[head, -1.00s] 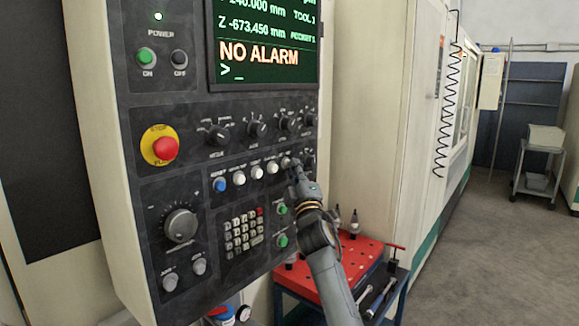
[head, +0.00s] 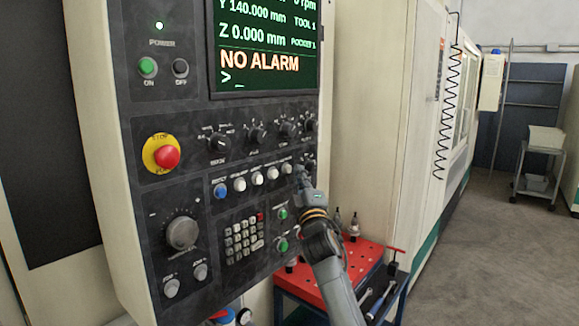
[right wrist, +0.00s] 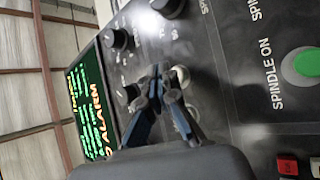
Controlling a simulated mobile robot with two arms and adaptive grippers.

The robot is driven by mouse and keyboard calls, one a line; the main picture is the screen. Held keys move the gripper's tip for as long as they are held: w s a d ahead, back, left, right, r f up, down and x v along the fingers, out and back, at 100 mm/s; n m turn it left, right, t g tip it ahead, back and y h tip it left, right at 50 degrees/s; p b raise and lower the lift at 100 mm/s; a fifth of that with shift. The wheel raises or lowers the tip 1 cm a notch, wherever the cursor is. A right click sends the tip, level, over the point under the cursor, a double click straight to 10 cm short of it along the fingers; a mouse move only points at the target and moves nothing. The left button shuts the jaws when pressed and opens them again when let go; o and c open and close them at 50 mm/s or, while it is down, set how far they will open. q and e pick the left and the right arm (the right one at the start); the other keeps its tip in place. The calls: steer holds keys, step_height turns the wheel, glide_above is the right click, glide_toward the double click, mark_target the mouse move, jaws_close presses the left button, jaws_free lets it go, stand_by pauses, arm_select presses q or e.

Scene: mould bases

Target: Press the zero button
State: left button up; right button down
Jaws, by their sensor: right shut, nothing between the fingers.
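The control panel (head: 130,205) has a row of push buttons: a blue one (head: 220,190) at the left, then several white ones up to the rightmost visible white button (head: 286,168). Their labels are too small to read, so I cannot tell by print which is zero. My right gripper (head: 301,172) is shut and empty, its tip just right of that white button. In the right wrist view the closed fingers (right wrist: 158,72) are close over the panel beside pale round buttons (right wrist: 182,76); contact is unclear. The screen (head: 265,45) reads Z 0.000 mm and NO ALARM. My left gripper is out of view.
Rotary knobs (head: 256,134) stand out above the button row. A red emergency stop (head: 166,156), a large dial (head: 182,232) and a keypad (head: 244,238) are on the panel. A red-topped cart (head: 365,258) with tools stands below my right arm.

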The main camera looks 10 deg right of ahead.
steer(key=s+d+p, duration=0.1)
steer(key=s+p, duration=0.1)
steer(key=s+d+p, duration=0.2)
steer(key=shift+d, duration=0.1)
stand_by(0.5)
steer(key=shift+f, duration=0.15)
stand_by(0.4)
